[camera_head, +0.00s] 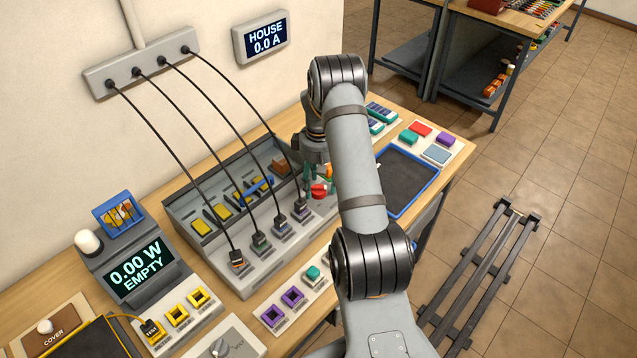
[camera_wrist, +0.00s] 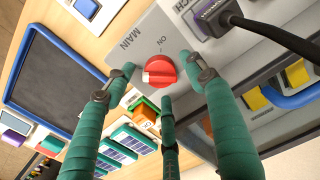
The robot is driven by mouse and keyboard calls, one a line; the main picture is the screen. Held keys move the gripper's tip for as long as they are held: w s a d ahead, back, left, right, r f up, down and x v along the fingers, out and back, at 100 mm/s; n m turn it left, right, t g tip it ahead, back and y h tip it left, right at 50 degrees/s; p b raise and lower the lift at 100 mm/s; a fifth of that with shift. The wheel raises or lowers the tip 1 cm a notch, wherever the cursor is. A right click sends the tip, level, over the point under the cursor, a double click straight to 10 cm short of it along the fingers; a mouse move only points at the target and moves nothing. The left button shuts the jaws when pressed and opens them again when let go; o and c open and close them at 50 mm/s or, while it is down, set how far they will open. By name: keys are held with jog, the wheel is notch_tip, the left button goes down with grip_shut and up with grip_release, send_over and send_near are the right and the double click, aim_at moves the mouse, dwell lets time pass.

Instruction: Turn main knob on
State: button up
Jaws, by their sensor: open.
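The red main knob (camera_wrist: 161,69) sits on a grey plate lettered MAIN and ON in the wrist view. Its white mark is on the left side of the knob, away from the ON lettering at upper right. In the head view the knob (camera_head: 319,190) shows at the right end of the grey panel, beside my arm. My gripper (camera_wrist: 158,65) has green fingers spread open around the knob, with visible gaps on both sides; a third finger is just below it. In the head view my gripper (camera_head: 310,172) is mostly hidden by my arm.
A black plug (camera_wrist: 215,17) with its cable is close to the right finger. The grey panel (camera_head: 180,205) holds several plugged cables. A blue-rimmed dark tray (camera_head: 408,180) lies right of my arm. The displays read HOUSE 0.0 A (camera_head: 262,38) and 0.00 W EMPTY (camera_head: 136,271).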

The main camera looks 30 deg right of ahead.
jog(key=shift+f, duration=0.75)
jog(key=c, duration=0.3)
jog(key=c, duration=0.8)
jog(key=shift+c, duration=0.2)
